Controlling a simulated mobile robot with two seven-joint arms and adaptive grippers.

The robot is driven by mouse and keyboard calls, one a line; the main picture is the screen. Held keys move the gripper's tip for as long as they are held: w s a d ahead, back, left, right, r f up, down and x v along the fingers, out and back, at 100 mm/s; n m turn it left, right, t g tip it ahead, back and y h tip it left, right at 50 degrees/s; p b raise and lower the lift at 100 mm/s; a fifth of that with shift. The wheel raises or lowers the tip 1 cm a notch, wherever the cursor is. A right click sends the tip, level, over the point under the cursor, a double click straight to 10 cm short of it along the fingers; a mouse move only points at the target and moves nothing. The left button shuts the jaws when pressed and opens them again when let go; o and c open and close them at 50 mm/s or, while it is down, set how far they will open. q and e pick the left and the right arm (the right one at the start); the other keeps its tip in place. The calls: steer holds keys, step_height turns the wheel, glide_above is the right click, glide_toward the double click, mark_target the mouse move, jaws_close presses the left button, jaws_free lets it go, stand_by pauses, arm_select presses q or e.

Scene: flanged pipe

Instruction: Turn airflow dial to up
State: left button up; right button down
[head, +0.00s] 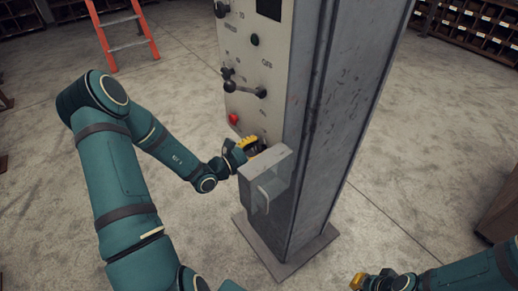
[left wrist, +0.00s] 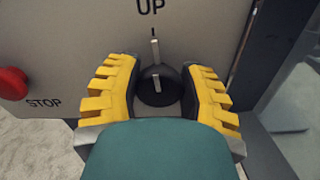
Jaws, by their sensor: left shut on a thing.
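The airflow dial (left wrist: 157,88) is a round black knob on the grey panel, seen in the left wrist view. Its pale pointer line stands upright, in line with the short mark under the word UP. My left gripper (left wrist: 158,92) has its yellow toothed fingers on both sides of the dial and is shut on it. In the head view my left gripper (head: 250,146) is at the lower part of the panel, and the dial is hidden there. My right gripper (head: 372,282) shows partly at the bottom edge, away from the panel; its jaw opening is unclear.
A red stop button (left wrist: 12,83) is left of the dial. The control panel (head: 250,75) on the metal column has several black knobs and levers above. A grey box (head: 265,180) juts out just beside my left gripper. An orange ladder (head: 123,25) stands behind; floor around is clear.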

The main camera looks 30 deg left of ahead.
arm_select(q)
steer(key=shift+m, duration=0.6)
steer(key=o, duration=1.2)
steer(key=v, duration=1.2)
steer(key=shift+s+f, duration=0.1)
